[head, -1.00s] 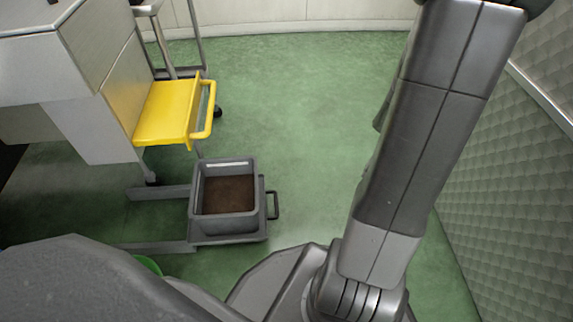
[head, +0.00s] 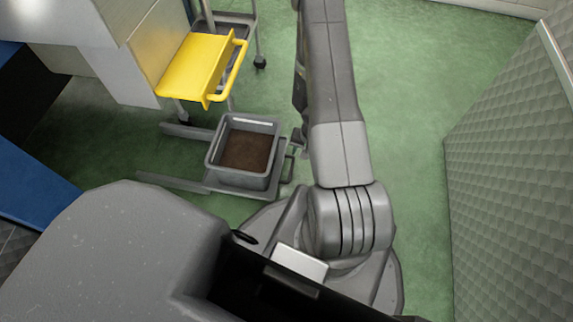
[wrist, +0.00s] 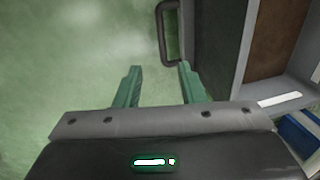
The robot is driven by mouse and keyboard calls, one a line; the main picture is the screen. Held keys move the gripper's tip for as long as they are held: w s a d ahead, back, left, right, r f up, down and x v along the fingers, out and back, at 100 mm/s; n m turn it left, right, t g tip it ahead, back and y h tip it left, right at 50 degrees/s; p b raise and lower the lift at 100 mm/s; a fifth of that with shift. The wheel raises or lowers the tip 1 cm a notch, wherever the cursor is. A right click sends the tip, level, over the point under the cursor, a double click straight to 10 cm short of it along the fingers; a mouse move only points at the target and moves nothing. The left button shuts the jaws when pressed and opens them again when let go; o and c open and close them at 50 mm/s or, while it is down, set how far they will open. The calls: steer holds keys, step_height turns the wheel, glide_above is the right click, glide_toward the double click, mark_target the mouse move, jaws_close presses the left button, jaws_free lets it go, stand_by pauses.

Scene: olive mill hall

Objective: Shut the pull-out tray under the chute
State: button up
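The grey pull-out tray (head: 215,188) stands out on its rails, low over the floor, below the yellow chute (head: 197,66). It bears a grey bin (head: 215,155) with brown matter in it. The tray's dark bar handle (head: 288,168) is on its right side. In the wrist view the handle (wrist: 161,22) is just ahead of my gripper (wrist: 160,67), between the lines of its two green fingers. The fingers are apart and hold nothing. In the head view my arm hides most of the gripper, beside the handle.
A grey-white machine (head: 115,55) stands at the left, with a wheeled metal frame (head: 257,40) behind the chute. A blue surface (head: 35,185) is at the left edge. A quilted grey wall (head: 510,170) bounds the right. Green floor (head: 410,95) is clear between arm and wall.

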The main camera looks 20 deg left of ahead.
mark_target(291, 172)
steer(key=a+f+b, duration=0.1)
steer(key=f, duration=0.4)
steer(key=a+f+b, duration=0.1)
steer(key=f+b, duration=0.1)
steer(key=f, duration=0.3)
steer(key=s+a+f+b, duration=0.1)
steer(key=f, duration=0.4)
steer(key=shift+a, duration=0.1)
jaws_close()
